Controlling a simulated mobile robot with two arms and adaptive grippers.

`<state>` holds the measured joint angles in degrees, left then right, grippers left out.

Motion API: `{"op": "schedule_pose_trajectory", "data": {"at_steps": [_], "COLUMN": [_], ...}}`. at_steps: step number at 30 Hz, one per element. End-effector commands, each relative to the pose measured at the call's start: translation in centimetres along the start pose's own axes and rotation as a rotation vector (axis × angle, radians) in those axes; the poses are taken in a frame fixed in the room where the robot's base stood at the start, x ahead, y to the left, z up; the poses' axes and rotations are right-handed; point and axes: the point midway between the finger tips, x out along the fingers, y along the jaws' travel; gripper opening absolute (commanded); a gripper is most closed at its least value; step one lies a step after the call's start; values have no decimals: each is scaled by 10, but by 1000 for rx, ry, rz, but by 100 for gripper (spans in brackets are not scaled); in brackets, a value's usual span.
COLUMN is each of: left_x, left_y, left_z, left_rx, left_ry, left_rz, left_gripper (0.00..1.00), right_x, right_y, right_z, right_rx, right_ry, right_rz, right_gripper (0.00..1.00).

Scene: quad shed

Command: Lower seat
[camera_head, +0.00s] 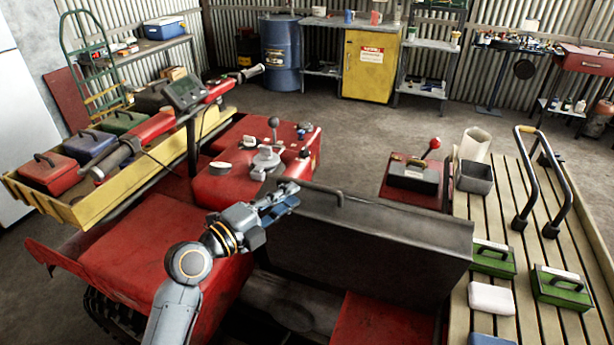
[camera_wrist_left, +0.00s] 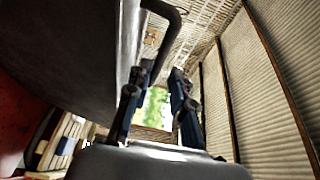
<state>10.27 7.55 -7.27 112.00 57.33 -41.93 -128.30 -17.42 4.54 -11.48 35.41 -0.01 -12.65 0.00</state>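The seat (camera_head: 370,245) is a dark grey slab, tilted up on the red vehicle in the head view. A thin dark handle (camera_head: 325,192) is on its top edge. In the wrist view the seat (camera_wrist_left: 75,50) fills the upper left, and its black handle (camera_wrist_left: 172,25) curves out above the fingers. My left gripper (camera_head: 287,192) is at the seat's upper left corner, close to the handle. In the wrist view the left gripper's fingers (camera_wrist_left: 160,85) are apart with nothing seen between them. One finger is close beside the seat; contact is unclear. My right gripper is not in view.
Red controls with a grey knob (camera_head: 265,160) stand just behind the gripper. The handlebar (camera_head: 185,100) and yellow front rack (camera_head: 45,198) are to the left. A slatted wooden rear rack (camera_head: 465,290) with green boxes and a black bar is to the right.

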Motion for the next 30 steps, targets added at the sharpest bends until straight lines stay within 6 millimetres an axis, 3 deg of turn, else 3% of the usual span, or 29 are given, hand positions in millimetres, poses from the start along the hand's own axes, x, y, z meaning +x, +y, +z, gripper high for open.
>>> {"op": "schedule_pose_trajectory", "data": {"at_steps": [3,10,22,25,30], "left_x": [26,54,61,61,61], "left_y": [-5,-2,1,1,1], "left_z": [-1,0,-1,-1,-1], "left_rx": [-5,-2,1,1,0], "left_ry": [2,0,0,1,1], "left_rz": [-2,0,1,1,1], "left_gripper": [22,22,22,2,0], "right_x": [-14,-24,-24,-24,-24], "right_y": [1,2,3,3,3], "right_z": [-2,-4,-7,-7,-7], "right_rx": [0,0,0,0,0], "right_ry": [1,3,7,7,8], "right_rz": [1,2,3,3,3], "right_gripper": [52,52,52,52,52]}}
